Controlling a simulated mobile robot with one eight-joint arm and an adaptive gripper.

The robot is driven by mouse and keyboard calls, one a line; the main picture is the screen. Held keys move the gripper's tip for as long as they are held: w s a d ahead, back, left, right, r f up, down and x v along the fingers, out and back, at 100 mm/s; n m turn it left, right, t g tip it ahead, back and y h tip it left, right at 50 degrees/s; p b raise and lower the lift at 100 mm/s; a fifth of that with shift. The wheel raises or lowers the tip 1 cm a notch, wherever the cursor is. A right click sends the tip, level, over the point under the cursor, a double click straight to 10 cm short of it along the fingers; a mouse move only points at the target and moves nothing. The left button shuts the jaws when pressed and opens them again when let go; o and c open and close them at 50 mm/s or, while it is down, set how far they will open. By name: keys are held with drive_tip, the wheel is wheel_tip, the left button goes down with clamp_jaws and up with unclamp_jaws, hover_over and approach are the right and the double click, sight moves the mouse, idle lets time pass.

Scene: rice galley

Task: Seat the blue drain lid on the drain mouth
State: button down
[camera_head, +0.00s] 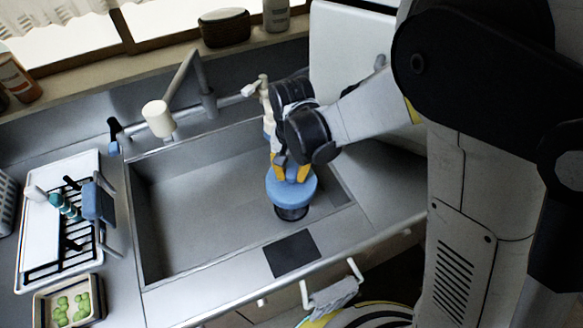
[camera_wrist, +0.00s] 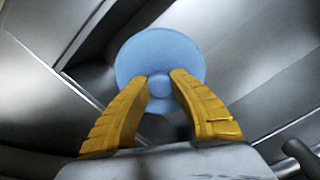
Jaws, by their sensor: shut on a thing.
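The blue drain lid (camera_head: 293,190) is a round light-blue disc at the right side of the sink. My gripper (camera_head: 291,172) has its yellow fingers shut on the lid's small central knob. In the wrist view the lid (camera_wrist: 160,52) fills the space beyond the fingertips, with the knob between my gripper's tips (camera_wrist: 160,85). A dark round piece (camera_head: 292,212), apparently the drain mouth, shows just under the lid's near edge. The lid hides most of it, so I cannot tell whether the two touch.
The grey sink basin (camera_head: 215,200) is otherwise empty. A faucet (camera_head: 160,118) and bottle stand behind it. A dish rack (camera_head: 68,225) and a tray of green items (camera_head: 68,303) are at the left. A dark square (camera_head: 292,254) lies on the front rim.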

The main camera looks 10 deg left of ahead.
sight(291, 189)
drive_tip(key=f, duration=0.1)
drive_tip(key=f+b, duration=0.1)
drive_tip(key=shift+w+f, duration=0.2)
drive_tip(key=shift+f, duration=0.1)
drive_tip(key=shift+s, duration=0.1)
drive_tip(key=shift+f+b, duration=2.25)
drive_tip(key=shift+f, duration=0.25)
drive_tip(key=shift+f, duration=0.15)
drive_tip(key=shift+f+b, duration=1.5)
drive_tip(key=shift+f, duration=0.05)
drive_tip(key=shift+f+b, duration=0.45)
drive_tip(key=c, duration=1.2)
unclamp_jaws()
